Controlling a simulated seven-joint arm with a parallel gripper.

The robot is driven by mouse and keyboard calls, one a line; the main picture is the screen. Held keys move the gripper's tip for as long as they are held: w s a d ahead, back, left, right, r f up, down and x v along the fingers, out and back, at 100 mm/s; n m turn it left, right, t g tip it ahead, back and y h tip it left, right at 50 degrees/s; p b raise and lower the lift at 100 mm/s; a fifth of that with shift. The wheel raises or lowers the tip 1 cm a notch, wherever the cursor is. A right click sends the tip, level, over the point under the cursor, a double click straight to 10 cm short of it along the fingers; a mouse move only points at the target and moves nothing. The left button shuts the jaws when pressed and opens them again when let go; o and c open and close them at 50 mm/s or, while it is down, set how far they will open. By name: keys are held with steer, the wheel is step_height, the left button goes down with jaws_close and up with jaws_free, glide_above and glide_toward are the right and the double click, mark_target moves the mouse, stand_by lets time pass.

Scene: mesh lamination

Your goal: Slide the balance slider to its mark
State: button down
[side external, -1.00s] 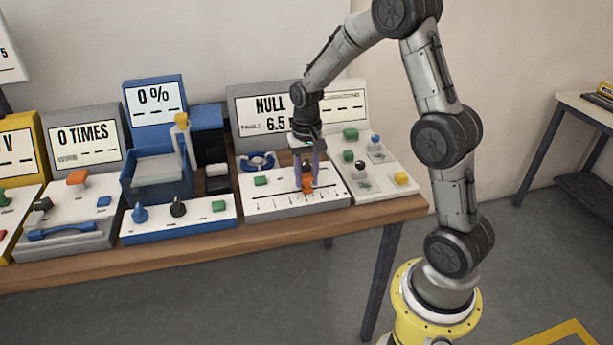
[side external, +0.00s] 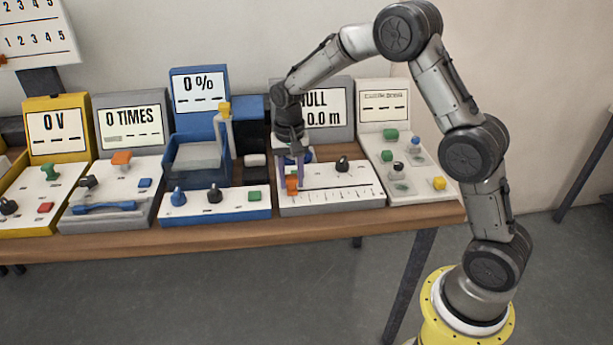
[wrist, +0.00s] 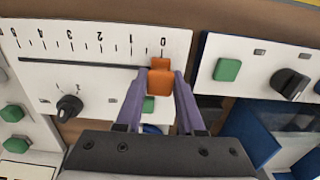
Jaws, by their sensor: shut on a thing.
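The balance slider has an orange knob (side external: 292,183), at the left end of its slot on the grey-and-white console (side external: 345,205). In the wrist view the knob (wrist: 159,82) sits at the 0 end of the printed scale (wrist: 99,45), in line with the 0. The dark slot (wrist: 80,63) runs away toward the higher numbers. My gripper (side external: 293,178) is shut on the knob, one purple finger on each side. The console's display (side external: 325,108) is partly hidden by my arm; it shows NULL and a reading ending in 0.0 m.
On the same console are a black knob (side external: 343,164) and a green button (wrist: 149,104) close beside my fingers. A blue console (side external: 235,205) stands close on the left, a white panel (side external: 410,190) on the right. The table's front edge (side external: 350,220) is clear.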

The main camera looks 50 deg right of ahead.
mark_target(289, 177)
steer(key=shift+w+a+r, duration=0.15)
steer(key=shift+w+a, duration=0.1)
steer(key=shift+w, duration=0.05)
steer(key=c, duration=0.8)
jaws_free()
steer(key=shift+o, duration=1.4)
steer(key=shift+s, duration=0.1)
steer(key=shift+d, duration=0.1)
step_height(289, 177, up, 14)
